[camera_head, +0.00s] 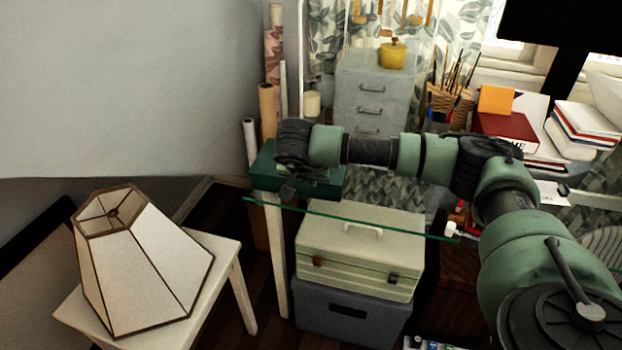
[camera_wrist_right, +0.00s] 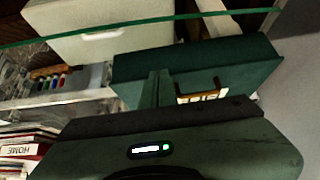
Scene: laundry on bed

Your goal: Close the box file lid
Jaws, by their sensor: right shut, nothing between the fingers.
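The dark green box file (camera_head: 320,186) sits at the left end of the glass desk. In the right wrist view, the box file (camera_wrist_right: 240,65) shows a flat green upper face, a bronze-coloured handle and a pale label. I cannot tell from these views how far its lid stands open. My right gripper (camera_head: 288,190) is over the left part of the box file and hides some of it. In the wrist view its fingers (camera_wrist_right: 157,88) are together and empty, close beside the box file; contact is unclear. My left gripper is not in view.
The glass desk edge (camera_head: 350,219) runs in front. A cream case (camera_head: 365,245) stands below it on a grey box (camera_head: 350,312). A grey drawer unit (camera_head: 372,90) with a yellow pot (camera_head: 392,55) is behind. A lampshade (camera_head: 140,260) rests on a white stool at left.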

